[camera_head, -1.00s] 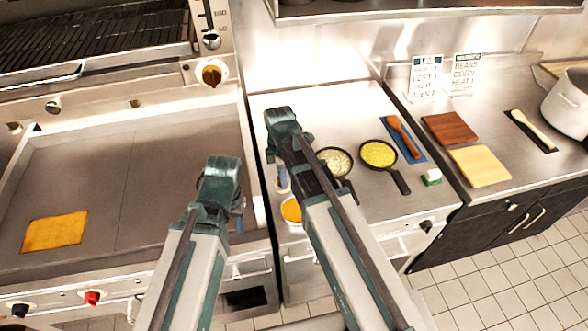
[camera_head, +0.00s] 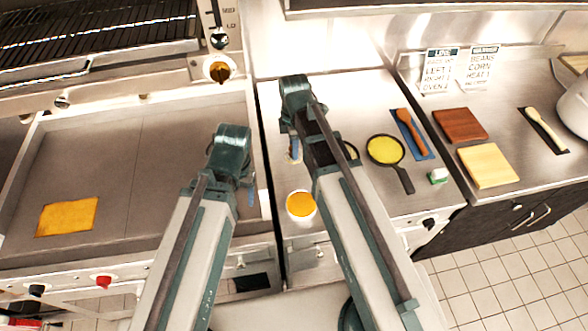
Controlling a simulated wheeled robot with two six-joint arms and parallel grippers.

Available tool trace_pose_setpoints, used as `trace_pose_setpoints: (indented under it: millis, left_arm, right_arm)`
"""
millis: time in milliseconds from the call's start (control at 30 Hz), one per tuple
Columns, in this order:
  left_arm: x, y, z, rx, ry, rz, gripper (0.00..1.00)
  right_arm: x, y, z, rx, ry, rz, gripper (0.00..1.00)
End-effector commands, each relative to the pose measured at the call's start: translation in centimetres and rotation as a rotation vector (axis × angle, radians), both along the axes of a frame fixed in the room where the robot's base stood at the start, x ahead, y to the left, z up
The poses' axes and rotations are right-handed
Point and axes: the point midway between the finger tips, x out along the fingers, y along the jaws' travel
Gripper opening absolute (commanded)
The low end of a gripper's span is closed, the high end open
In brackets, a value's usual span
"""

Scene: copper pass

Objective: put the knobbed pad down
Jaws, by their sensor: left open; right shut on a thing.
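My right gripper (camera_head: 294,150) is shut and points down over the left part of the steel counter. A small pale and brownish bit shows between its blue fingers. Most of what it holds is hidden behind the wrist, so I cannot make out the knobbed pad's shape or whether it touches the counter. My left gripper (camera_head: 251,198) is open at the right side of the flat griddle (camera_head: 100,170), its fingers mostly hidden by its wrist.
A bowl of orange food (camera_head: 301,205) stands just below my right gripper. A pan of yellow food (camera_head: 385,150), a blue mat (camera_head: 424,150) with a wooden spoon (camera_head: 406,121), and a green and white block (camera_head: 438,175) lie right. A yellow-orange sheet (camera_head: 67,217) lies on the griddle.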

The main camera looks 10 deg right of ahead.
Motion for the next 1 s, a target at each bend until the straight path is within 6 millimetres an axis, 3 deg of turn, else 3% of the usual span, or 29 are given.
trace_pose_setpoints:
  millis: [367, 667, 1000]
  left_arm:
    - [0.0, 0.0, -5.7, 0.001, 0.000, -0.001, 0.68]
    - [0.0, 0.0, -6.2, 0.001, 0.000, -0.001, 0.68]
    - [0.0, 0.0, -9.8, 0.001, 0.000, 0.000, 0.68]
  right_arm:
    - [0.0, 0.0, -5.7, 0.000, 0.000, 0.000, 0.00]
    - [0.0, 0.0, -6.2, 0.000, 0.000, 0.000, 0.00]
    - [0.0, 0.0, -9.8, 0.000, 0.000, 0.000, 0.00]
